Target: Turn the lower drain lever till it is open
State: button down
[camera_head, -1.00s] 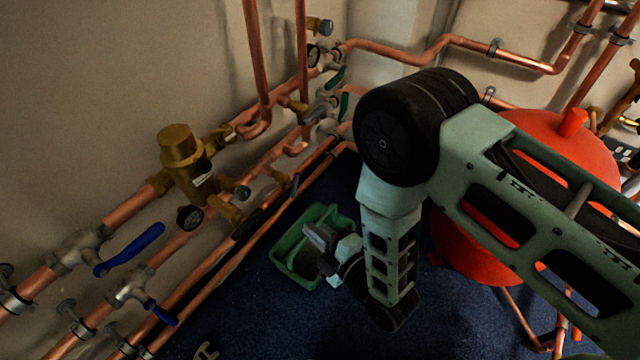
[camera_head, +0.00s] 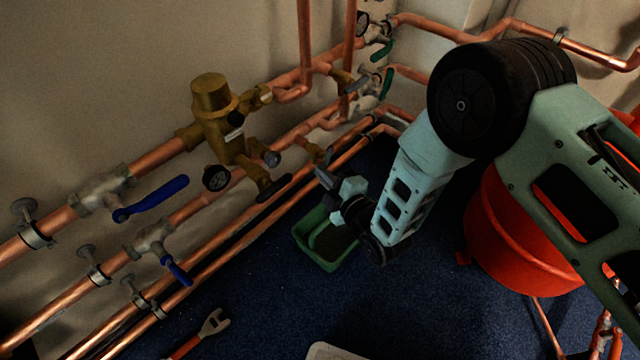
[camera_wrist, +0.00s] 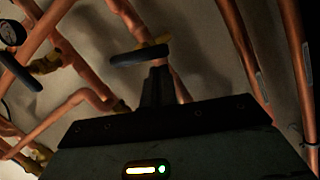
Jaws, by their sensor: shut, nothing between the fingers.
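A dark drain lever (camera_wrist: 140,54) on a brass valve (camera_wrist: 150,42) lies crosswise just beyond my fingertips in the wrist view. My gripper (camera_wrist: 158,75) is shut and empty, its fingers pointing at this lever; I cannot tell whether they touch it. In the head view my gripper (camera_head: 325,178) is beside the low pipes, near a small brass fitting (camera_head: 314,150). Which is the lower drain lever is not clear.
Copper pipes run along the wall, with blue levers (camera_head: 150,198) at left and green levers (camera_head: 387,82) farther back. A green tub (camera_head: 316,258) stands on the blue floor below my gripper. A red tank (camera_head: 520,235) stands at right. A wrench (camera_head: 213,323) lies in front.

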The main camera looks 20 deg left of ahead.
jog(key=shift+w+d+f, duration=0.1)
jog(key=shift+w, duration=0.05)
jog(key=n, duration=0.1)
jog(key=w+f+n, duration=0.1)
jog(key=shift+w+d+n+t, duration=0.25)
jog(key=shift+d+n+t, duration=0.1)
jog(key=shift+n+t, duration=0.05)
